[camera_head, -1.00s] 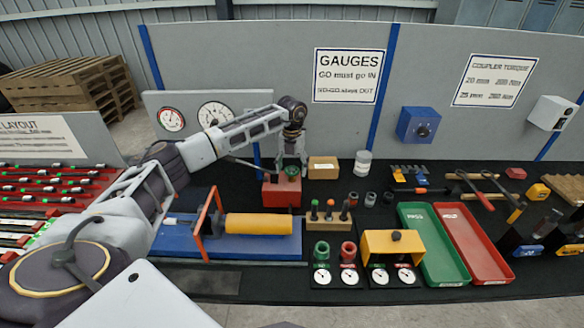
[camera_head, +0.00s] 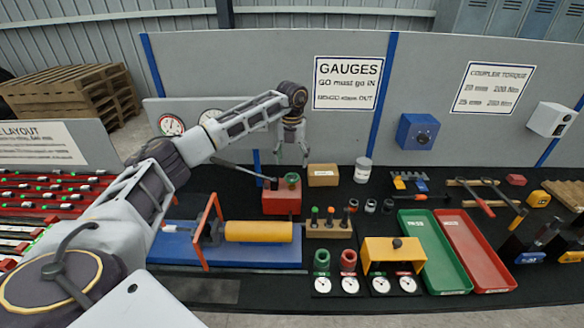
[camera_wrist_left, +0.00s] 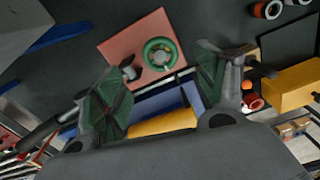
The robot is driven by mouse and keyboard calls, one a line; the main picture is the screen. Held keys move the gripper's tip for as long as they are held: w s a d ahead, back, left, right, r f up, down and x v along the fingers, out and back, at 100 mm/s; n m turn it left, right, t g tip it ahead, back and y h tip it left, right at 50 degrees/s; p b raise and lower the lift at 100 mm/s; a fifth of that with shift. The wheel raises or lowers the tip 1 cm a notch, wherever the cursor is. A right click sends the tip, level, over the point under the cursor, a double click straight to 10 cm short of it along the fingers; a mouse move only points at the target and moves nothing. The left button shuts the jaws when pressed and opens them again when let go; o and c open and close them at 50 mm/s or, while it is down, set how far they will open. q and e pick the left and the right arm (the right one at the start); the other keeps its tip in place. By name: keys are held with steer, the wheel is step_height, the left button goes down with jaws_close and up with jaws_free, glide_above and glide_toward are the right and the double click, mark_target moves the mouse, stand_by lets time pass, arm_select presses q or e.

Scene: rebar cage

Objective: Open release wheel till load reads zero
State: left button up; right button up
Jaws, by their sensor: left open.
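The green release wheel (camera_head: 292,179) sits on top of the red pump block (camera_head: 281,201), with a dark lever reaching up to the left. My left gripper (camera_head: 291,156) is open and empty, pointing down just above the wheel. In the left wrist view the green wheel (camera_wrist_left: 160,53) lies between and beyond the two fingers (camera_wrist_left: 165,75), apart from them. Two round gauges stand on the panel behind: one with a red mark (camera_head: 171,125) and a larger one (camera_head: 210,117), mostly covered by my left arm. Their readings are too small to tell. My right gripper is not in view.
A blue press bed (camera_head: 270,252) with a yellow cylinder (camera_head: 258,231) and an orange frame (camera_head: 208,228) stands in front of the red block. A wooden holder (camera_head: 330,229) with several tools and a cardboard box (camera_head: 323,174) are to the right.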

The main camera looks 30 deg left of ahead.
arm_select(q)
steer(key=shift+r, duration=2.4)
